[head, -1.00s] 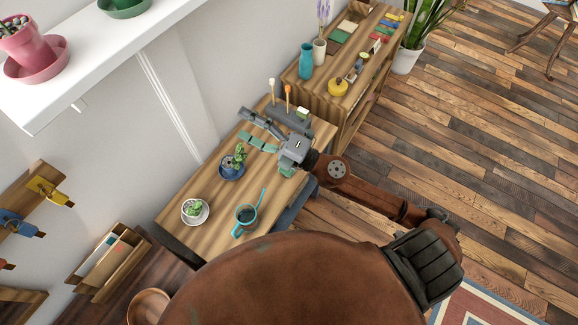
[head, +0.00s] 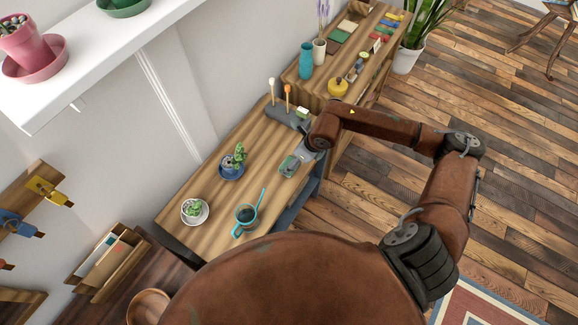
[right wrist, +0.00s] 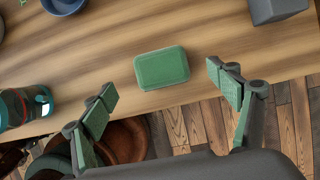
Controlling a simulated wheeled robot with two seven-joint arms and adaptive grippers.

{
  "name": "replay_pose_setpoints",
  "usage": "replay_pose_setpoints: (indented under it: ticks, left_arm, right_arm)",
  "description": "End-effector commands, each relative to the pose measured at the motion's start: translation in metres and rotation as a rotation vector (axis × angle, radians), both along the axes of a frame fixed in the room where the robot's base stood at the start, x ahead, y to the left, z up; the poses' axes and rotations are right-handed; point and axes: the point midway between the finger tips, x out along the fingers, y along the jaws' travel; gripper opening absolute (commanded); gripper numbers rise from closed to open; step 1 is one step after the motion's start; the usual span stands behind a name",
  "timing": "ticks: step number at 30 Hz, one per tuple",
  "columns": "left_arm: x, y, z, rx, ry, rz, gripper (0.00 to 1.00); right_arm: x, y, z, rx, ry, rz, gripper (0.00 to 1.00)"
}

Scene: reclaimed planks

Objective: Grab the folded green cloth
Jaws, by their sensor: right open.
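The folded green cloth (right wrist: 161,68) is a small rounded block lying flat near the edge of the wooden table. In the head view the cloth (head: 288,166) shows next to my right gripper (head: 303,157), which partly covers that spot. In the right wrist view my right gripper (right wrist: 162,86) is open, with one green-padded finger on each side of the cloth's near edge and a gap to both. Nothing is held. My left gripper is in neither view.
Floor lies beyond the right edge.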

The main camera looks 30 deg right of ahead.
Motion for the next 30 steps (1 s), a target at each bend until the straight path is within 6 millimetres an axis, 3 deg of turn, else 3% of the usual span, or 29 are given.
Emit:
replay_pose_setpoints:
  ticks: [12, 21, 30]
  left_arm:
    - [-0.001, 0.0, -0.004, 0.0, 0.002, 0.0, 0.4]
    - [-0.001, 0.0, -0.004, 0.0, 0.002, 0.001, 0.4]
    - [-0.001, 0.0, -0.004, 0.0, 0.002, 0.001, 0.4]
  right_arm:
    - [0.01, 0.006, -0.048, 0.004, 0.001, 0.0, 0.82]
    - [0.013, 0.007, -0.054, 0.005, 0.0, 0.001, 0.81]
    - [0.012, 0.007, -0.054, 0.005, 0.0, 0.001, 0.61]
